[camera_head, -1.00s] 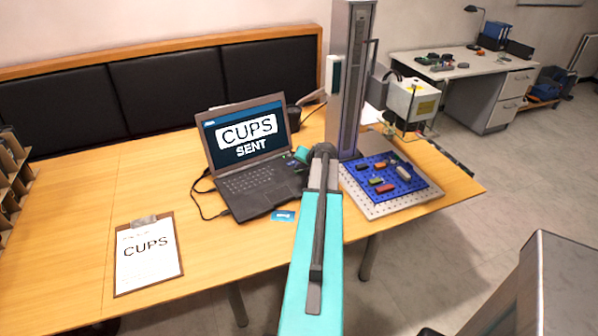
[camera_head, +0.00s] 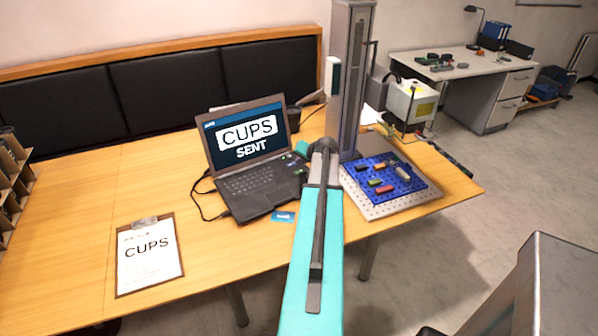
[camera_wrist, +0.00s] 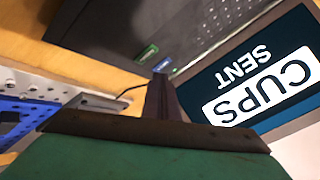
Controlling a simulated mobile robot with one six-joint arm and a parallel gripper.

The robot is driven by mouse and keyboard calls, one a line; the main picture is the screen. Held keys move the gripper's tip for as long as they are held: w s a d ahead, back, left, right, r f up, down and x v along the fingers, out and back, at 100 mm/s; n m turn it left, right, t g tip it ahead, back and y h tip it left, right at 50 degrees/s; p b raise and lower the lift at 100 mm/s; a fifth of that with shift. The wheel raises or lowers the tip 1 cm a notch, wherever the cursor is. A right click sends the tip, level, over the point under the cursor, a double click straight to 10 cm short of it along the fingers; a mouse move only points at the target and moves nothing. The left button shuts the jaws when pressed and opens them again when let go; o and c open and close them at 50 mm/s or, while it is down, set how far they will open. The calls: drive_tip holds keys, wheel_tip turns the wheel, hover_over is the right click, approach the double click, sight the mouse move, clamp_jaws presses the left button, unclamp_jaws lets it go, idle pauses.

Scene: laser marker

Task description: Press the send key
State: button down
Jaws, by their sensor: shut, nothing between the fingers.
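The open black laptop (camera_head: 262,189) stands on the table, its screen (camera_head: 245,150) reading "CUPS" and "SENT". In the wrist view the screen (camera_wrist: 262,80) appears upside down.
A clipboard (camera_head: 150,270) reading "CUPS" lies at the left. A blue card (camera_head: 284,217) lies in front of the laptop. The marker's tall column (camera_head: 346,90) and a blue pegboard (camera_head: 408,190) with several small parts stand to the right.

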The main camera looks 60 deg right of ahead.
drive_tip(key=shift+r+p, duration=0.5)
drive_tip(key=shift+r, duration=0.95)
